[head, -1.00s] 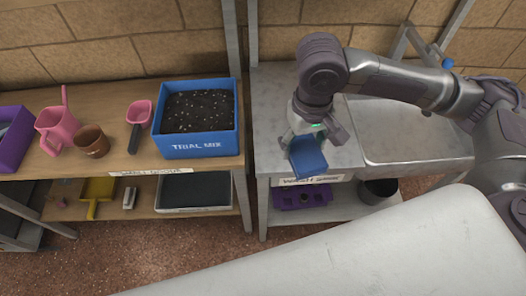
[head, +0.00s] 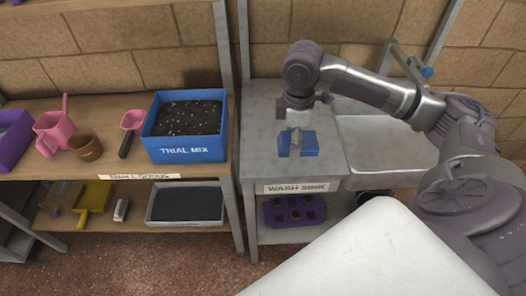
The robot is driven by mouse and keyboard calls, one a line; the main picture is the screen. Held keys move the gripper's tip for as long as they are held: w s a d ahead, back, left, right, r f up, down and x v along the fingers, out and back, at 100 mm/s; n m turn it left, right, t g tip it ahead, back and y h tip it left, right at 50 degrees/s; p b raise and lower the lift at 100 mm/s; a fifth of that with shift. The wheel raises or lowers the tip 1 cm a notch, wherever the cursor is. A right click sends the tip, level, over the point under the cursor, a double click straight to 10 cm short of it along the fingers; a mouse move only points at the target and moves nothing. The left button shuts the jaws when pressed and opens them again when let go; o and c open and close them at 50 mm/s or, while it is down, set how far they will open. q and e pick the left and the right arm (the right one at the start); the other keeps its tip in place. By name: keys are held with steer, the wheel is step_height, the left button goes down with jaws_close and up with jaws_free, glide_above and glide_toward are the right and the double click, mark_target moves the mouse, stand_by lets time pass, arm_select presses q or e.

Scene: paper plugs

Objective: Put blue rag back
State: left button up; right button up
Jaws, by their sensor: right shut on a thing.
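The blue rag (head: 309,145) is at the metal counter (head: 262,122) to the left of the sink basin, above the "WASH SINK" label. My right gripper (head: 296,138) points down from above and is shut on the rag, with blue cloth showing on both sides of the fingers. The rag is at or very close to the counter top; I cannot tell if it touches. My left gripper is not in view.
The sink basin (head: 384,150) lies right of the rag, with a blue-tipped tap (head: 427,72) behind. A blue "TRIAL MIX" box (head: 188,150) stands on the wooden bench at left. A purple tray (head: 290,212) sits on the shelf below. Bare counter surrounds the rag.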

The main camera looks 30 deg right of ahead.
steer(key=w+a+f, duration=0.2)
steer(key=w+f, duration=0.1)
steer(key=w, duration=0.3)
steer(key=p, duration=0.1)
glide_above(260, 153)
steer(key=f, duration=0.3)
steer(key=shift+s+d, duration=0.1)
steer(key=shift+s, duration=0.2)
steer(key=shift+w+f, duration=0.2)
steer(key=shift+w, duration=0.1)
steer(key=shift+f, duration=0.25)
step_height(260, 153, down, 3)
steer(key=shift+f+p, duration=0.15)
steer(key=shift+p, duration=0.45)
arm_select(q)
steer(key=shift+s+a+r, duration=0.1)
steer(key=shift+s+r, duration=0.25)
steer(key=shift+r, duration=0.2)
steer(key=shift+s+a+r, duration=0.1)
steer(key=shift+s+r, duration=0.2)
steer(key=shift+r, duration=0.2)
arm_select(e)
steer(key=shift+f, duration=0.2)
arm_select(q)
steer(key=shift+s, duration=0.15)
arm_select(e)
steer(key=shift+f, duration=0.15)
steer(key=o, duration=1)
